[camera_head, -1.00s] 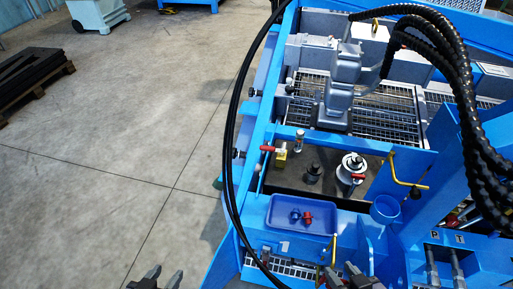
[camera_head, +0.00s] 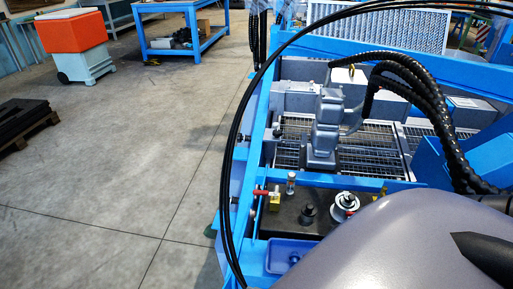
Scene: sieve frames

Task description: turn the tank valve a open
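A small brass valve (camera_head: 274,203) with a red lever (camera_head: 262,192) sits at the left edge of the dark tank top (camera_head: 318,197). The lever points left, over the blue frame edge. I cannot read a label on it. A silver round cap (camera_head: 344,203) with some red beside it stands further right on the tank top. A large grey rounded arm part, which looks like mine, fills the lower right close to the camera and hides part of the tank area. Neither gripper's fingertips can be made out.
A black fitting (camera_head: 308,215) stands on the tank top. The blue tray (camera_head: 289,252) is partly covered. Black hoses (camera_head: 228,160) arch over the blue frame. Grey grating (camera_head: 370,143) lies behind. An orange-and-white bin (camera_head: 75,45) and blue workbench (camera_head: 185,28) stand far off.

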